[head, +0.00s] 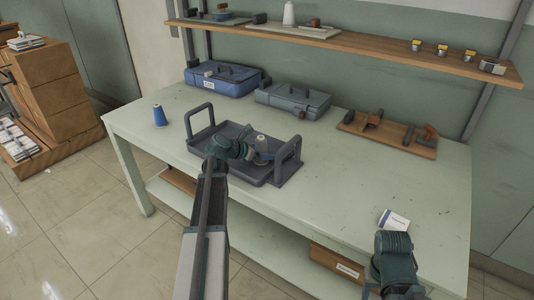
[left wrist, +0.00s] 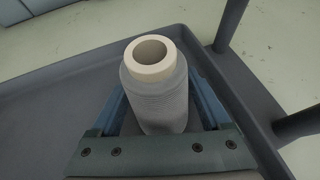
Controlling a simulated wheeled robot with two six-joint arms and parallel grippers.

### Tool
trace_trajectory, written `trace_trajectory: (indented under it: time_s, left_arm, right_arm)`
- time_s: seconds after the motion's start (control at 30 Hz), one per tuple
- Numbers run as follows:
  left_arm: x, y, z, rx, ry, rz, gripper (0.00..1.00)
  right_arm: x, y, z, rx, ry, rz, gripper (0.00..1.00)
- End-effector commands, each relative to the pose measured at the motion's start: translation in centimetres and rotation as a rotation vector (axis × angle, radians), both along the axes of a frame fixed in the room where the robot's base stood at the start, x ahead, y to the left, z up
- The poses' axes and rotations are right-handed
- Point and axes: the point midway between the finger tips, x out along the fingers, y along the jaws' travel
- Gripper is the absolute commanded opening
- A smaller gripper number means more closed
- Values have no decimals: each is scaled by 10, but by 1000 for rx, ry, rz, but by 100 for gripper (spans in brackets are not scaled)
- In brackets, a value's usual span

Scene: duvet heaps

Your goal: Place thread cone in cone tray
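A grey thread cone (head: 261,143) with a pale top stands upright inside the dark grey tray with two loop handles (head: 201,140). In the left wrist view, the cone (left wrist: 158,85) is between the blue fingers of my left gripper (left wrist: 158,100), which appear to touch both its sides. The tray floor (left wrist: 60,95) lies around it; the cone's base is hidden, so I cannot tell whether it rests on the floor. In the head view my left gripper (head: 258,154) is over the tray's middle. My right gripper (head: 398,290) is low at the right front, its fingers unclear.
A blue cone (head: 160,117) stands on the table's left. Blue (head: 222,80) and grey (head: 293,99) cases and a wooden board with tools (head: 385,138) line the back. A white-and-blue box (head: 394,220) lies near my right arm. A shelf (head: 350,46) hangs above.

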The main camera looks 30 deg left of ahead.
Motion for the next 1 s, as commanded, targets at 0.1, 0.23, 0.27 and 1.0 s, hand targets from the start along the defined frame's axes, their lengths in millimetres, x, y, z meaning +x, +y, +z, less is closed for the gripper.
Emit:
trace_trajectory:
  time_s: [0.1, 0.23, 0.27, 1.0]
  left_arm:
    - [0, 0, 0, 0, 0, 0, 93]
    - [0, 0, 0, 0, 0, 0, 93]
    - [0, 0, 0, 0, 0, 0, 93]
    - [-85, 36, 56, 0, 0, 1, 93]
  right_arm:
    - [0, 0, 0, 0, 0, 0, 50]
    - [0, 0, 0, 0, 0, 0, 50]
    - [0, 0, 0, 0, 0, 0, 50]
    - [0, 0, 56, 0, 0, 0, 50]
